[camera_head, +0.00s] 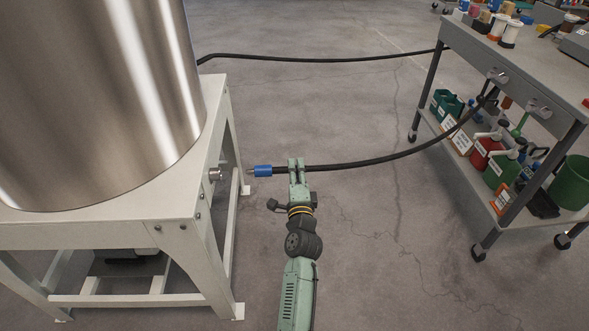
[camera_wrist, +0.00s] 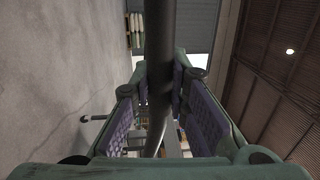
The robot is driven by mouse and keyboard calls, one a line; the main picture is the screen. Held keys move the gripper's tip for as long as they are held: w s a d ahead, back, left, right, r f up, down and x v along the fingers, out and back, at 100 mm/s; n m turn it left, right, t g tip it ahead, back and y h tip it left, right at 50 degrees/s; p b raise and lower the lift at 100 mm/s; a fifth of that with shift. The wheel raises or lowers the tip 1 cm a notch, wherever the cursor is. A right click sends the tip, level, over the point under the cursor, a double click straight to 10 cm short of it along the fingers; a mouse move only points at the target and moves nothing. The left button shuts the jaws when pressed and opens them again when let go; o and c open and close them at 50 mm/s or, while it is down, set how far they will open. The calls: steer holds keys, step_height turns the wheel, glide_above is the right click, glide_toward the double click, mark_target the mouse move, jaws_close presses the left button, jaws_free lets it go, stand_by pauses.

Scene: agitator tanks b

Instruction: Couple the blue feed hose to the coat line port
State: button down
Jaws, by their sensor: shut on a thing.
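The feed hose is black with a blue coupling (camera_head: 263,171) at its left end. My gripper (camera_head: 296,166) is shut on the black hose (camera_head: 345,164) just behind that coupling, above the floor. In the wrist view the hose (camera_wrist: 160,60) runs between the two finger pads. The coupling's metal tip points left toward a round metal port (camera_head: 216,174) on the white tank stand. A small gap lies between tip and port. I see no label on the port, so I cannot tell whether it is the coat line port.
A steel tank (camera_head: 95,95) rests on the white stand (camera_head: 140,236) at left. The hose's other end goes to a grey wheeled cart (camera_head: 520,75) at right, with bottles and jugs below. Another black hose (camera_head: 320,58) crosses behind. The floor between stand and cart is open.

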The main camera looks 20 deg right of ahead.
mark_target(274, 173)
steer(key=shift+s, duration=0.1)
steer(key=shift+s+f, duration=0.1)
steer(key=shift+a+r+p, duration=0.2)
steer(key=shift+a+p, duration=0.1)
steer(key=a+p, duration=0.1)
steer(key=w+a+p, duration=0.1)
steer(key=a+p, duration=0.1)
steer(key=shift+r, duration=0.1)
steer(key=shift+w+a+f+p, duration=0.1)
steer(key=shift+w+a+p, duration=0.05)
steer(key=shift+a+p, duration=0.3)
steer(key=shift+w+a+f+p, duration=0.15)
steer(key=shift+a+p, duration=0.2)
steer(key=shift+a, duration=0.2)
steer(key=shift+w+a+r+p, duration=0.1)
steer(key=shift+a+p, duration=0.1)
steer(key=shift+p, duration=0.1)
steer(key=shift+w+a+p, duration=0.15)
steer(key=shift+a+p, duration=0.35)
steer(key=shift+w+a+p, duration=0.15)
steer(key=shift+a+p, duration=0.4)
steer(key=shift+p, duration=0.1)
steer(key=shift+w+a+p, duration=0.15)
steer(key=shift+a+p, duration=0.35)
steer(key=shift+p, duration=0.1)
